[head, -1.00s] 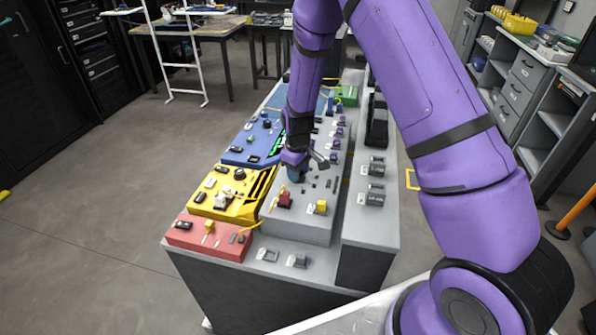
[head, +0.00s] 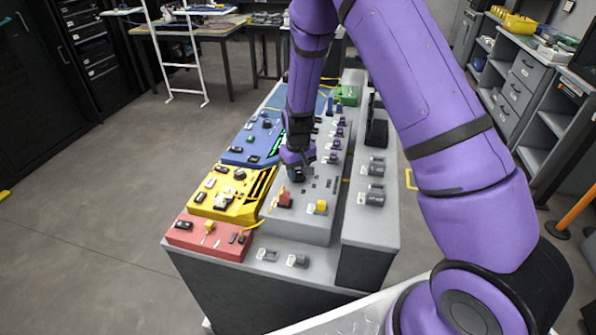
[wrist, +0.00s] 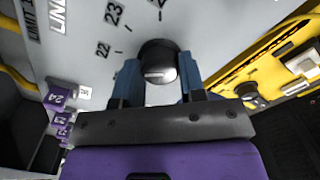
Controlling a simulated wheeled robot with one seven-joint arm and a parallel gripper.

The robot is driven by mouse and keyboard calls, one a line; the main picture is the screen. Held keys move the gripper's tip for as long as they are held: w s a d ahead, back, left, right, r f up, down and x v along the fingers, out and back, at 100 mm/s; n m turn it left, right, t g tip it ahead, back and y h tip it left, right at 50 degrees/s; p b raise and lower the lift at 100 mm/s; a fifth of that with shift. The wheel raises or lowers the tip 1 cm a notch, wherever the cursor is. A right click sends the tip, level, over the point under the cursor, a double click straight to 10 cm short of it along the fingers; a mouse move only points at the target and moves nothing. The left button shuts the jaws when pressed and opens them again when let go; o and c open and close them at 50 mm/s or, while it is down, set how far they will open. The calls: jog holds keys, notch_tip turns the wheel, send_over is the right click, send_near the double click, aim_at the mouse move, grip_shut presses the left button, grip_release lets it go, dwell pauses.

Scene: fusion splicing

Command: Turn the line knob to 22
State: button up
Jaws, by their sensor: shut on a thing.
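The line knob (wrist: 158,72) is a dark round knob with a light mark on its face, set in a grey panel (wrist: 90,25). In the wrist view it sits between the two blue fingers of my gripper (wrist: 160,82), which is shut on it. The printed numbers 22 (wrist: 102,50) and 23 (wrist: 112,12) stand on the panel to the left of the knob, with a short tick by each. Part of the word "LINE" shows at the upper left.
A yellow unit (head: 228,195) and a blue unit (head: 252,142) lie left of the gripper, with a red unit (head: 208,238) nearer.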

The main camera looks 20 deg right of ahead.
aim_at(298, 173)
jog(key=shift+m, duration=1.2)
jog(key=o, duration=0.9)
notch_tip(298, 173, up, 11)
jog(key=shift+f, duration=0.1)
